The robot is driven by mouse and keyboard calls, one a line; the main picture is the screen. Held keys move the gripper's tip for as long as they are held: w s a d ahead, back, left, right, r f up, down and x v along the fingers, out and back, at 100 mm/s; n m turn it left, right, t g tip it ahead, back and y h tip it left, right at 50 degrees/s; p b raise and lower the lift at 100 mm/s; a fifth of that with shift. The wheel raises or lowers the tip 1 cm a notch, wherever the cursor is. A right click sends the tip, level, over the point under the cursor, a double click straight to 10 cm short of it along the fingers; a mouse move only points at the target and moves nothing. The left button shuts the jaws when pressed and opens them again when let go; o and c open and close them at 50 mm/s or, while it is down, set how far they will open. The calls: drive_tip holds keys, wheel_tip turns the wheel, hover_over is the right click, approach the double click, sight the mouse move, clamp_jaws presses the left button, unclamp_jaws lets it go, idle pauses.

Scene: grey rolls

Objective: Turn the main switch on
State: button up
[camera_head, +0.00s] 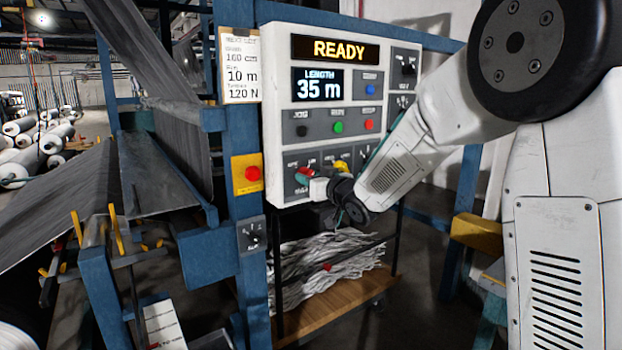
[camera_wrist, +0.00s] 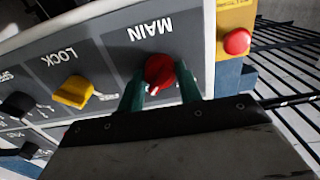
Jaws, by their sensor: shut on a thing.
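The main switch is a red rotary knob (camera_wrist: 160,69) under the word MAIN, upside down in the wrist view. In the head view its red top (camera_head: 303,175) shows at the lower left of the white control panel (camera_head: 277,70). My gripper (camera_wrist: 160,86) has its two green fingers on either side of the knob and is shut on it. A white mark shows on the knob, between the fingers. The position labels around the knob are mostly hidden by the fingers. In the head view my gripper (camera_head: 316,186) reaches the panel from the right.
A yellow LOCK knob (camera_wrist: 74,92) sits beside the main switch. A red button on a yellow box (camera_head: 247,174) is just left of the panel. The panel display (camera_head: 334,50) reads READY, and the length display (camera_head: 318,85) reads 35 m. A wooden cart (camera_head: 330,300) stands below.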

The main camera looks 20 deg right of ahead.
drive_tip(key=o, duration=1)
drive_tip(key=v, duration=0.7)
drive_tip(key=shift+s+d, duration=0.1)
drive_tip(key=shift+s, duration=0.25)
